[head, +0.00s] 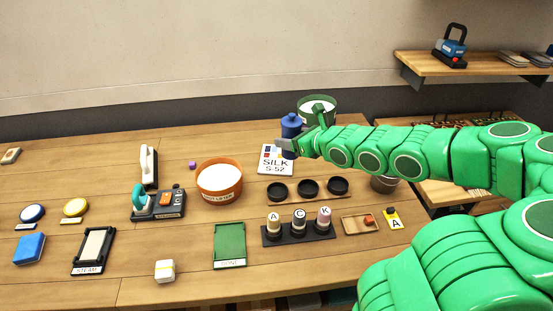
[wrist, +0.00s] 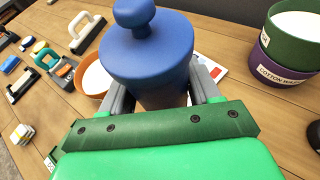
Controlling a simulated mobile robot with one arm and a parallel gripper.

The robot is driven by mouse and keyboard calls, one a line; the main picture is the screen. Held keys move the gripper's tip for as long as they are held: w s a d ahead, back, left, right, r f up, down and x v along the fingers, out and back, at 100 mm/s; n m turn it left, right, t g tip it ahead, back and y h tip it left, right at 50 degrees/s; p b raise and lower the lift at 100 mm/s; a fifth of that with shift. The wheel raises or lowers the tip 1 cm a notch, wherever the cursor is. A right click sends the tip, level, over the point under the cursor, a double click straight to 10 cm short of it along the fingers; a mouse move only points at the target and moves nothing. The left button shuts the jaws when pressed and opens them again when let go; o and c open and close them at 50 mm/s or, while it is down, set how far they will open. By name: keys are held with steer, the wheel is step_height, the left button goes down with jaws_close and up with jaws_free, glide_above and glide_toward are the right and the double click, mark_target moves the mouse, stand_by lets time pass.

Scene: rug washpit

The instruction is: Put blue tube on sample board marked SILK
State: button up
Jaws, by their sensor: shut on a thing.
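The blue tube (head: 291,124) is a blue cylinder with a round knob on top. It fills the upper middle of the wrist view (wrist: 150,55). My gripper (head: 288,144) is shut on it, with a grey finger on each side in the wrist view (wrist: 160,88). The white sample board marked SILK S-52 (head: 274,167) lies on the table with coloured squares along its top. The tube stands roughly upright in front of the board's right part. I cannot tell whether its base touches the board. In the wrist view the tube hides most of the board.
An orange bowl of white contents (head: 219,191) stands left of the board. A green tub (head: 318,118) is just behind my gripper. A rack with three black cups (head: 308,200) and three lettered bottles (head: 298,231) are in front.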

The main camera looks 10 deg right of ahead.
steer(key=shift+s+a+y, duration=0.15)
steer(key=shift+a+y, duration=0.15)
steer(key=shift+a, duration=0.55)
steer(key=shift+w+a+f, duration=0.1)
steer(key=shift+w+f, duration=0.15)
steer(key=shift+w, duration=0.25)
steer(key=shift+w+f, duration=0.25)
steer(key=shift+w, duration=0.25)
steer(key=w+f, duration=0.4)
steer(key=w, duration=0.3)
glide_above(276, 158)
steer(key=shift+s+f, duration=0.1)
steer(key=shift+f, duration=3.85)
steer(key=shift+f, duration=0.15)
steer(key=o, duration=1.4)
steer(key=shift+c, duration=0.2)
